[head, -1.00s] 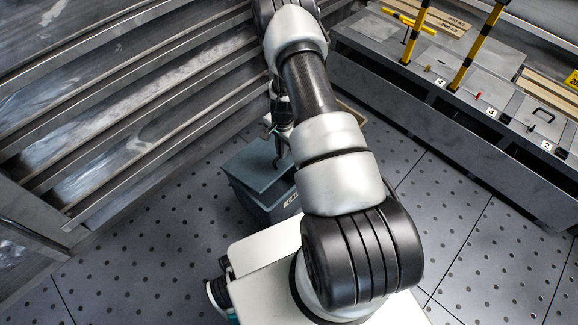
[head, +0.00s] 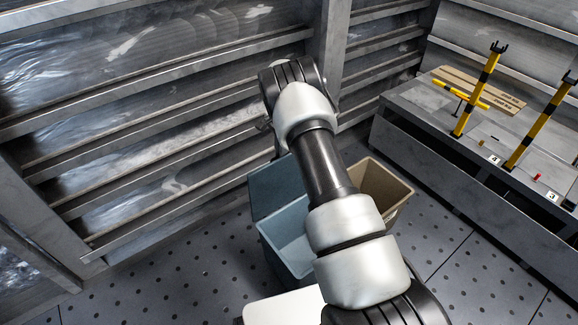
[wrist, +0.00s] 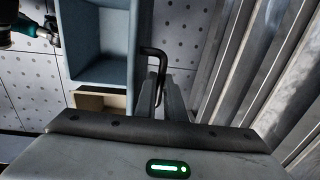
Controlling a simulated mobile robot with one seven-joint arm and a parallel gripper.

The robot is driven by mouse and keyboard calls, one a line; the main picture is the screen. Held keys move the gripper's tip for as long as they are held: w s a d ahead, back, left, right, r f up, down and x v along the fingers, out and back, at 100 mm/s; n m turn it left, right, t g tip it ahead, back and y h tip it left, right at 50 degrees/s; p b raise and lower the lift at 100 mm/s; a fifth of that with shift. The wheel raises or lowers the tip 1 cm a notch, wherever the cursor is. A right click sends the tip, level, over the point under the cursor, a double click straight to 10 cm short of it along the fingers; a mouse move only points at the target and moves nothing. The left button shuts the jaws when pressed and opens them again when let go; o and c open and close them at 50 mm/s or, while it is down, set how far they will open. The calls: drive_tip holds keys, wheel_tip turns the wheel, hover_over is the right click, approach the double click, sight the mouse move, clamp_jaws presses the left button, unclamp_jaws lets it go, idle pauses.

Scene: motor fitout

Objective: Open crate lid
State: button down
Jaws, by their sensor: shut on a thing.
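The blue-grey crate (head: 288,250) stands on the floor left of my arm, its inside showing in the head view. Its lid (head: 275,188) is raised, standing up at the crate's far side. In the wrist view the crate's inside (wrist: 100,45) is open and looks empty where visible, and the lid (wrist: 142,35) shows nearly edge-on. A dark bent handle (wrist: 156,52) sticks out from the lid. My gripper (wrist: 160,92) is shut on this handle. In the head view my arm hides the gripper and part of the crate.
A tan open bin (head: 388,190) stands just right of the crate. A ribbed metal wall (head: 150,120) rises close behind the lid. A low bench (head: 440,160) with yellow-black posts is at the right. The perforated floor (head: 190,270) is clear at front left.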

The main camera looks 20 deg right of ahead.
drive_tip(key=shift+w+a+f+b, duration=0.2)
drive_tip(key=shift+w+a+f, duration=0.2)
drive_tip(key=shift+w, duration=0.4)
drive_tip(key=shift+w+a+f+b, duration=0.25)
drive_tip(key=shift+w+a, duration=0.1)
drive_tip(key=shift+w, duration=0.5)
drive_tip(key=shift+w+a+f+b, duration=0.2)
drive_tip(key=shift+w+a+f, duration=0.2)
drive_tip(key=shift+w, duration=0.4)
drive_tip(key=c, duration=1.8)
unclamp_jaws()
drive_tip(key=shift+c, duration=0.2)
drive_tip(key=shift+w+r, duration=0.1)
drive_tip(key=shift+r, duration=0.1)
drive_tip(key=shift+d, duration=0.1)
wheel_tip(320, 180, up, 17)
drive_tip(key=p, duration=0.4)
drive_tip(key=shift+s+d+r, duration=0.15)
drive_tip(key=shift+s+r, duration=0.05)
drive_tip(key=shift+s, duration=0.25)
drive_tip(key=shift+r, duration=0.1)
